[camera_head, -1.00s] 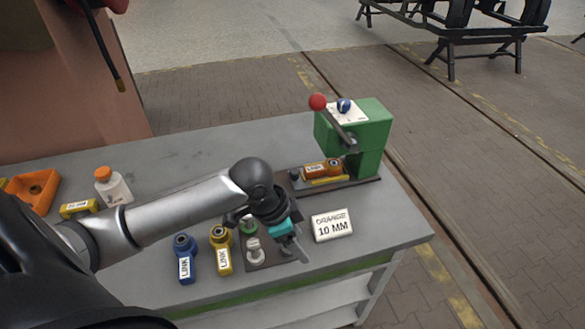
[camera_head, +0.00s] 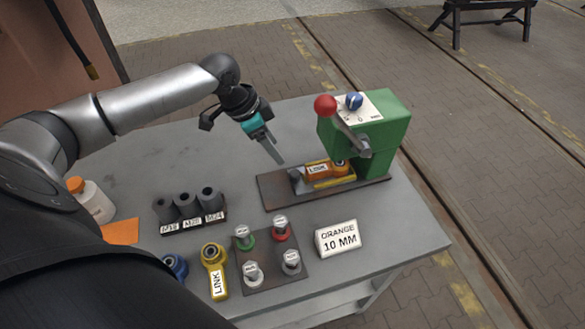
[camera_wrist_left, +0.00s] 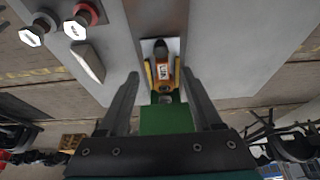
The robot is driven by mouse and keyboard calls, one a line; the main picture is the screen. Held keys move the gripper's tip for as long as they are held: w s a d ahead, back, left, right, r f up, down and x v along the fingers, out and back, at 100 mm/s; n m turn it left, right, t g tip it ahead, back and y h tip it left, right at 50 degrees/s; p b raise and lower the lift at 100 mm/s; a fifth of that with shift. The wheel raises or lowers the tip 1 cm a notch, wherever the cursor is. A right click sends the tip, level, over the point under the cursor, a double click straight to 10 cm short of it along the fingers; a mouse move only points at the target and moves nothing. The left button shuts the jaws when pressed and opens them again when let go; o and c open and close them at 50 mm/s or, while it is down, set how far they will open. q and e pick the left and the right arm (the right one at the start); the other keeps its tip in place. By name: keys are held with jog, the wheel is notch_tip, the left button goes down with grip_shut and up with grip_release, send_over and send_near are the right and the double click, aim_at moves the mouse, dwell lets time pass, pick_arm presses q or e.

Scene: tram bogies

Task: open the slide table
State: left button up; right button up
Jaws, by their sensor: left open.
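The green machine (camera_head: 378,135) has a dark base plate (camera_head: 275,190) reaching out to its left. On that plate is the slide table (camera_head: 334,183), yellow-edged, with an orange link (camera_head: 319,169) lying on it. The machine has a lever with a red ball (camera_head: 325,106) and a blue knob (camera_head: 354,101) on top. My left gripper (camera_head: 275,157) is above the left end of the base plate, pointing down and apart from it. In the left wrist view my open, empty fingers (camera_wrist_left: 160,80) frame the orange link (camera_wrist_left: 163,70) below them. My right gripper is not in view.
A white "ORANGE 10 MM" sign (camera_head: 338,238) stands in front of the machine. A plate of capped pins (camera_head: 273,262), a yellow link (camera_head: 215,270), a blue link (camera_head: 175,266) and grey sockets (camera_head: 188,206) are to the left.

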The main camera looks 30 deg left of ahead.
aim_at(294, 173)
pick_arm(q)
jog(key=x, duration=1)
jog(key=shift+w+d+f+b, duration=0.1)
jog(key=shift+f+b, duration=0.05)
jog(key=shift+b, duration=0.25)
jog(key=shift+w+f, duration=0.15)
jog(key=shift+f, duration=0.2)
jog(key=shift+w+d+f, duration=0.1)
jog(key=shift+d+f, duration=0.05)
jog(key=shift+f, duration=0.3)
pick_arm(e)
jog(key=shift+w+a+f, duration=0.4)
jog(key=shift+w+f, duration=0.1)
pick_arm(q)
grip_shut()
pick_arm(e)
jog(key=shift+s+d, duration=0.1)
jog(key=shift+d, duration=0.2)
